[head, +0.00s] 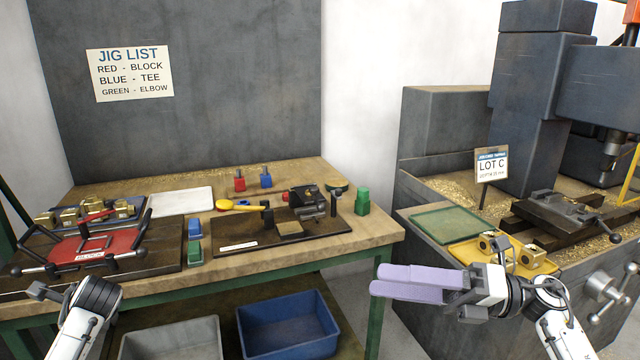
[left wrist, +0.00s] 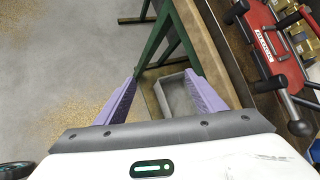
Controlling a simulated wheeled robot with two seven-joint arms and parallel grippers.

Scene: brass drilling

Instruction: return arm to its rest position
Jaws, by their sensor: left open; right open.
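My right gripper (head: 384,280) has two purple fingers pointing left. It is empty, in the air in front of the bench's right end and the drill press table. My left arm enters at the lower left of the head view, where its fingers cannot be made out. In the left wrist view my left gripper (left wrist: 160,77) has its purple fingers spread wide with nothing between them. It is over the floor beside the bench's front edge (left wrist: 215,55), and a grey bin shows below, beyond the fingers.
The wooden bench (head: 360,240) carries a red jig (head: 95,247), a dark fixture board (head: 235,237) and coloured blocks. A grey bin (head: 170,338) and a blue bin (head: 288,325) sit underneath. At right, a yellow tray (head: 470,252) with brass parts lies by the drill press (head: 530,110).

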